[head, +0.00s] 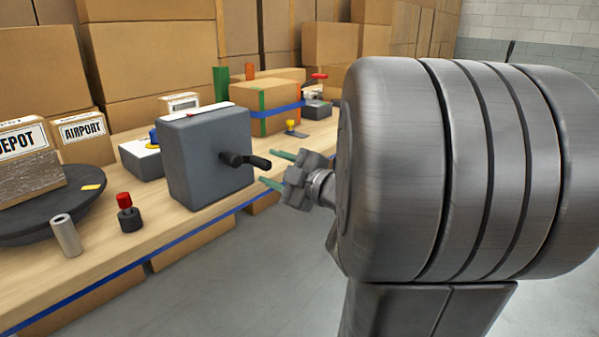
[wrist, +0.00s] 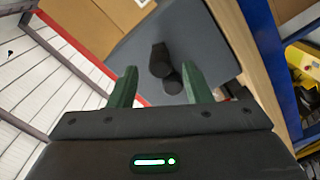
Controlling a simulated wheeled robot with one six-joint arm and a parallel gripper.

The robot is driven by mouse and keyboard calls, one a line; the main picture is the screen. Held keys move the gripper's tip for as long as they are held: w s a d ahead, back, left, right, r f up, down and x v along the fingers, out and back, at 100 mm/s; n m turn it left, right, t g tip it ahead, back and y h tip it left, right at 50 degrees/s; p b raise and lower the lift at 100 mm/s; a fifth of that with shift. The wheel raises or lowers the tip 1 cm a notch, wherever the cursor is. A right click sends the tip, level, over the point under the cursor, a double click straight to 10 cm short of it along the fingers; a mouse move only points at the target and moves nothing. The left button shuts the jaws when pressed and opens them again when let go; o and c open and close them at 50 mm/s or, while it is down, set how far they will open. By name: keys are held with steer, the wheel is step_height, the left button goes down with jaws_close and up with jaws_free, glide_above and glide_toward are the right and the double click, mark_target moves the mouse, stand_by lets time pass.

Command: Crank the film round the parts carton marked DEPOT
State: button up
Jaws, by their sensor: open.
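The carton marked DEPOT (head: 22,142) stands at the left edge of the head view on a dark round turntable (head: 50,222). Its lower part is wrapped in clear, shiny film (head: 35,178). A grey crank box (head: 205,160) stands at the bench's front, with a black crank handle (head: 257,162) sticking out to the right. In the wrist view the handle (wrist: 172,82) shows between the green fingertips of my gripper (wrist: 158,85); contact is not visible.
A carton marked AIRPORT (head: 85,137) stands behind the turntable. A grey roll (head: 66,236) and a red-topped knob (head: 127,212) stand near the bench edge. A strapped carton (head: 272,105) stands beyond the crank box. The floor (head: 270,255) before the bench is clear.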

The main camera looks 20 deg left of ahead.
steer(key=p+v, duration=0.1)
steer(key=v, duration=0.6)
steer(key=shift+p, duration=0.3)
